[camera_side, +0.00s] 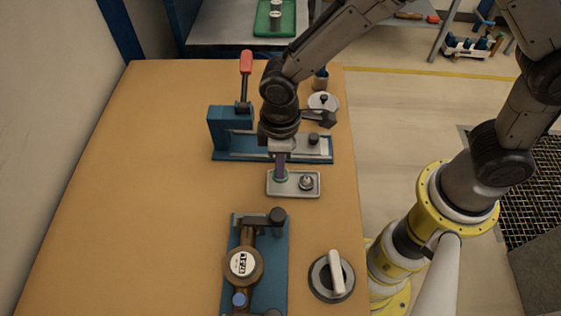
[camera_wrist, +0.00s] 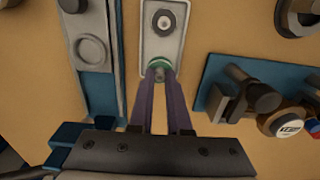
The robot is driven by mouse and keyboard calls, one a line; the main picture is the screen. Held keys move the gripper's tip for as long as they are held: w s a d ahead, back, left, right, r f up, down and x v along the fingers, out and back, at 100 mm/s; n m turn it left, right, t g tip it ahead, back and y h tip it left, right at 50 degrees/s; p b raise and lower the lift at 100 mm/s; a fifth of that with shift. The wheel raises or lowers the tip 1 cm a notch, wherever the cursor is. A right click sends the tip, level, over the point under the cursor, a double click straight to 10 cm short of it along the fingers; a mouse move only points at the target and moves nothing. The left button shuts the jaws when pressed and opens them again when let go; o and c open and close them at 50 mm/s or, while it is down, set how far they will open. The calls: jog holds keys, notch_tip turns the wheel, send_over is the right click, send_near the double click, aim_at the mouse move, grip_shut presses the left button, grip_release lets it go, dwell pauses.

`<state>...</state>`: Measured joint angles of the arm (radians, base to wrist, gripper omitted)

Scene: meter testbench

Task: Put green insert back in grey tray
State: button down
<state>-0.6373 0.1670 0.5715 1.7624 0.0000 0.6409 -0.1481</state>
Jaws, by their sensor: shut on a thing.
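The grey tray (camera_side: 295,193) is a small rectangular tray on the wooden bench, in the middle of the side view. In the wrist view the tray (camera_wrist: 176,45) shows at the top centre. My gripper (camera_side: 281,178) points down over the tray's left part. The green insert (camera_wrist: 159,65) is a small ring between my fingertips (camera_wrist: 159,75), and the fingers are shut on it. It shows as a green bit at the fingertips in the side view (camera_side: 280,180). It is over or in the tray's near end; I cannot tell whether it touches the tray floor. A round metal part (camera_side: 306,182) sits in the tray's other end.
A blue fixture with a red-handled lever (camera_side: 245,80) stands behind the tray. A blue base holding a meter (camera_side: 242,263) is in front. A round dial with a white handle (camera_side: 335,272) is at front right. The bench's left side is clear.

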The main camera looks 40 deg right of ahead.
jog(key=shift+f, duration=1.4)
dwell(0.9)
jog(key=c, duration=0.5)
grip_release()
jog(key=shift+c, duration=0.2)
jog(key=shift+r, duration=3.5)
jog(key=shift+d, duration=0.1)
